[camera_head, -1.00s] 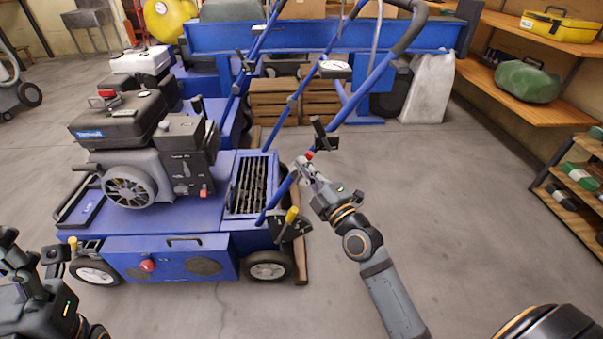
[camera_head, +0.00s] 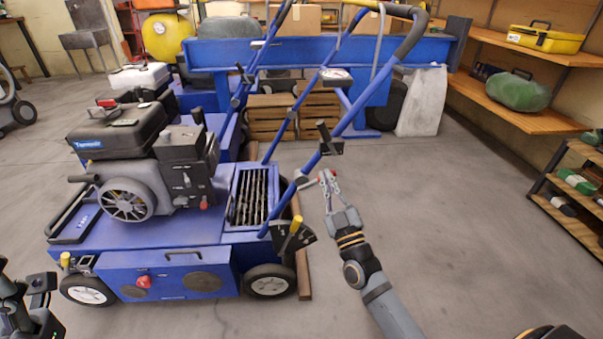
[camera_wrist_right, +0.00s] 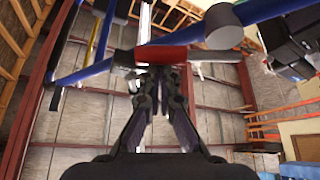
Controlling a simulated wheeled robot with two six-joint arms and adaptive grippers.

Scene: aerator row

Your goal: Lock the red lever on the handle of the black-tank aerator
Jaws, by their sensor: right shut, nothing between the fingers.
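The black-tank aerator (camera_head: 118,128) stands front left, a blue machine whose blue tube handle (camera_head: 365,110) rises to the back right. The lever's grey pivot (camera_head: 304,183) is on the lower handle, and its red part (camera_head: 327,176) points right of the tube. In the right wrist view the red lever (camera_wrist_right: 185,56) lies across the view beside a grey cylinder (camera_wrist_right: 222,26). My right gripper (camera_head: 328,187) is shut and empty, its tips (camera_wrist_right: 160,78) close against the red part; contact cannot be told. My left gripper (camera_head: 12,288) is cut off at the left edge.
A white-tank aerator (camera_head: 140,78) stands behind. Wooden crates (camera_head: 275,118) and shelves (camera_head: 520,115) border the floor, which is clear on the right.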

